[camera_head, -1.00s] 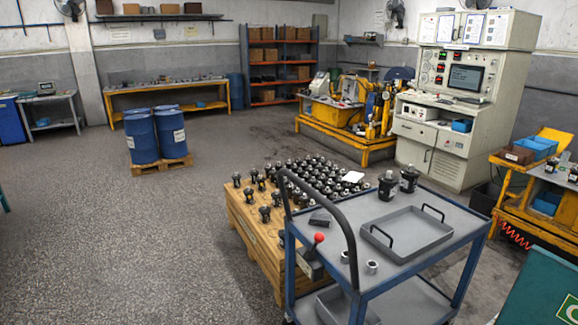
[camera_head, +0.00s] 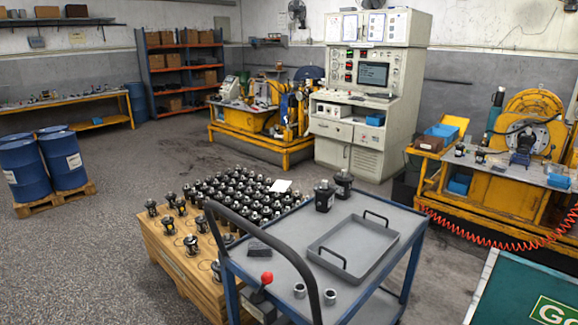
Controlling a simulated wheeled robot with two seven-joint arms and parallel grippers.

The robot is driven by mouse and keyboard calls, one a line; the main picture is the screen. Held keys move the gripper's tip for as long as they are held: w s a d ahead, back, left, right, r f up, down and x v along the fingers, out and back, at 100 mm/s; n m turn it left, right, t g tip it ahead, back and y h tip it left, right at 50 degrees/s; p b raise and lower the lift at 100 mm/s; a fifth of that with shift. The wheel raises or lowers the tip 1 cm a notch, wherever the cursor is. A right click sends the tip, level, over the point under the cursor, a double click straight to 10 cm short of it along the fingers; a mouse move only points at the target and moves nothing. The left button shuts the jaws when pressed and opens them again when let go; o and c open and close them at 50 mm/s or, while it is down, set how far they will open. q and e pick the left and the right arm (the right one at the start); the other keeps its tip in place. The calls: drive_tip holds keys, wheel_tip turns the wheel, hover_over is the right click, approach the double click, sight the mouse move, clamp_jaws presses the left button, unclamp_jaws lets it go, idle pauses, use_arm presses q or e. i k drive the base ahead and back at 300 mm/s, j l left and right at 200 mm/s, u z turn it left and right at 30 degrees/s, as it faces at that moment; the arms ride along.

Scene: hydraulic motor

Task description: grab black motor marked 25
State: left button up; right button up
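Two black motors stand upright on the grey top of the blue cart (camera_head: 373,301): one motor (camera_head: 324,195) near the tray's back left, the other motor (camera_head: 343,184) just behind it to the right. Many more black motors (camera_head: 245,192) stand in rows on a wooden pallet crate (camera_head: 172,250) left of the cart. No marking 25 is readable on any motor at this size. Neither of my grippers shows in the head view.
A grey tray (camera_head: 352,247) with handles and two metal rings (camera_head: 300,290) lie on the cart. The cart's handle (camera_head: 262,236) rises on its left side. Blue drums (camera_head: 62,160) stand far left. A yellow machine bench (camera_head: 490,190) is at the right. Floor on the left is open.

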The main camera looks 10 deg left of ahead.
sight(167, 220)
drive_tip(key=i+j, duration=0.2)
drive_tip(key=j, duration=0.15)
drive_tip(key=i+j+z, duration=0.15)
drive_tip(key=i+j, duration=0.25)
drive_tip(key=j, duration=0.25)
drive_tip(key=i+j+z, duration=0.1)
drive_tip(key=j, duration=0.3)
drive_tip(key=i+j+z, duration=0.1)
drive_tip(key=i+j, duration=0.3)
drive_tip(key=j, duration=0.35)
drive_tip(key=i+j+z, duration=0.1)
drive_tip(key=j, duration=0.25)
drive_tip(key=i, duration=0.05)
